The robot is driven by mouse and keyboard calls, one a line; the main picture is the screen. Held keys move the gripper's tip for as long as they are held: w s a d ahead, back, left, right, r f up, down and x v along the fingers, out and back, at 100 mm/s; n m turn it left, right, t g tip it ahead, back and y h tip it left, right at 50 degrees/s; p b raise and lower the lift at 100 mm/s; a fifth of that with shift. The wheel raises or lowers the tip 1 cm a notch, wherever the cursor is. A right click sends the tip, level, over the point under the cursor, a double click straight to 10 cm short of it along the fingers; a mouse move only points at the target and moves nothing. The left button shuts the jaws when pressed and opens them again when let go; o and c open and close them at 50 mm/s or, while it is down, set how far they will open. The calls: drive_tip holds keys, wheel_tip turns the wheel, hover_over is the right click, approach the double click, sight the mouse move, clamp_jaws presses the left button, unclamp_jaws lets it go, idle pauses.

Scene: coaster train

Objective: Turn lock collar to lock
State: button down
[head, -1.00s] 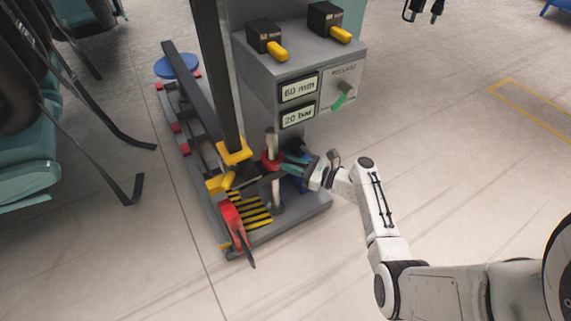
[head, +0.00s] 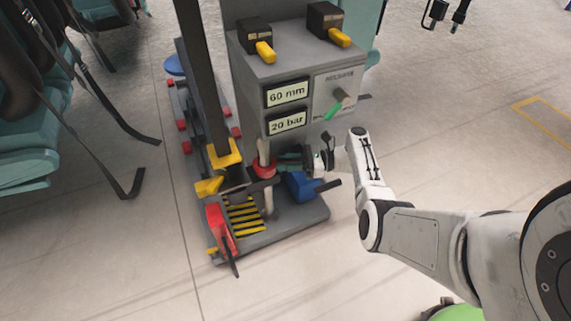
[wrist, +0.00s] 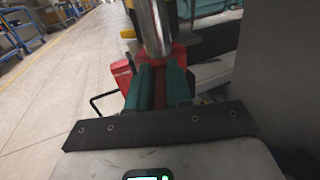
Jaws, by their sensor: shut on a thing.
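The lock collar (head: 265,170) is a red ring around an upright metal rod (head: 264,153), below the display box. It also shows in the wrist view (wrist: 177,54), at the foot of the shiny rod, with a red part between my fingers. My gripper (head: 279,166) comes in from the right with its green fingers at the collar. In the wrist view the two fingers (wrist: 160,84) are close together, one on each side of the red part. My gripper is shut on the collar. The far side of the collar is hidden.
A grey box (head: 300,90) with "60 mm" and "20 bar" displays and a green-tipped knob (head: 340,98) stands just above my gripper. A blue part (head: 302,187) is below it. A red lever (head: 220,229) and a striped plate (head: 244,216) are to the left.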

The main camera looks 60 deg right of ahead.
idle(0.4)
drive_tip(key=c, duration=1.1)
unclamp_jaws()
drive_tip(key=v, duration=1)
drive_tip(key=shift+s+d, duration=0.25)
drive_tip(key=shift+d, duration=0.05)
